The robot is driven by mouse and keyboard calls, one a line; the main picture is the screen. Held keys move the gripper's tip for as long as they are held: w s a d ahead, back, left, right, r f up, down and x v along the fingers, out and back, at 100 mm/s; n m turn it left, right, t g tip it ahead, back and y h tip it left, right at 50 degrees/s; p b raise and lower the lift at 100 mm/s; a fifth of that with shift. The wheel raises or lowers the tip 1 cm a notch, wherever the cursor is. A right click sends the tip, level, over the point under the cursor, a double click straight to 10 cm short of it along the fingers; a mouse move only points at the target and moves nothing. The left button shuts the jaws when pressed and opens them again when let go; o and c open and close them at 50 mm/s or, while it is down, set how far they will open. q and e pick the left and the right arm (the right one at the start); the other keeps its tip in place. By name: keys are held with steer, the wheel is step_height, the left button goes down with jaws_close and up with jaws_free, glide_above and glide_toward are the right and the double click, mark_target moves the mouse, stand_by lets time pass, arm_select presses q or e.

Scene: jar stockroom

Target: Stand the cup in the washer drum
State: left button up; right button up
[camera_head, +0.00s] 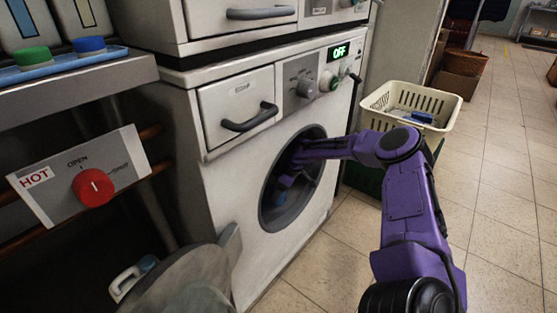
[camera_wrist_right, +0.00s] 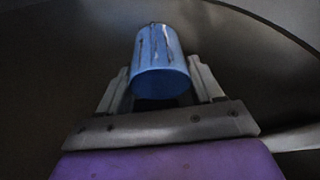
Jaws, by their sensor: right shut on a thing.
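The washer (camera_head: 235,130) stands in the middle of the head view with its round drum opening (camera_head: 268,215) uncovered. My purple right arm reaches through the opening, and my right gripper (camera_head: 287,181) is inside the drum. The blue cup (camera_wrist_right: 160,65) sits between the fingers of my right gripper (camera_wrist_right: 163,92) in the right wrist view, and the gripper is shut on it. A small blue part of the cup (camera_head: 285,182) shows inside the opening in the head view. I cannot tell whether the cup touches the drum floor (camera_wrist_right: 60,60). My left gripper is not in view.
The washer door (camera_head: 185,280) hangs open at the lower left of the opening. A cream laundry basket (camera_head: 440,105) stands right of the washer. A shelf (camera_head: 70,85) and a red valve knob (camera_head: 93,187) are at left. Tiled floor (camera_head: 500,190) at right is clear.

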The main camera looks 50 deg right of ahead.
steer(key=shift+f, duration=0.15)
steer(key=shift+f, duration=0.1)
steer(key=o, duration=1.1)
steer(key=shift+r+p, duration=0.35)
steer(key=s+p+v, duration=0.1)
steer(key=p+v, duration=0.4)
steer(key=v, duration=0.1)
steer(key=s+d+p, duration=0.1)
steer(key=s+p, duration=0.1)
steer(key=s, duration=0.1)
steer(key=s+d+f+p, duration=0.1)
steer(key=s+d+p, duration=0.1)
steer(key=s+p, duration=0.1)
steer(key=s+d+p, duration=0.2)
steer(key=s, duration=0.1)
steer(key=shift+s+d+f, duration=0.15)
steer(key=shift+s+f, duration=0.05)
steer(key=shift+f, duration=0.05)
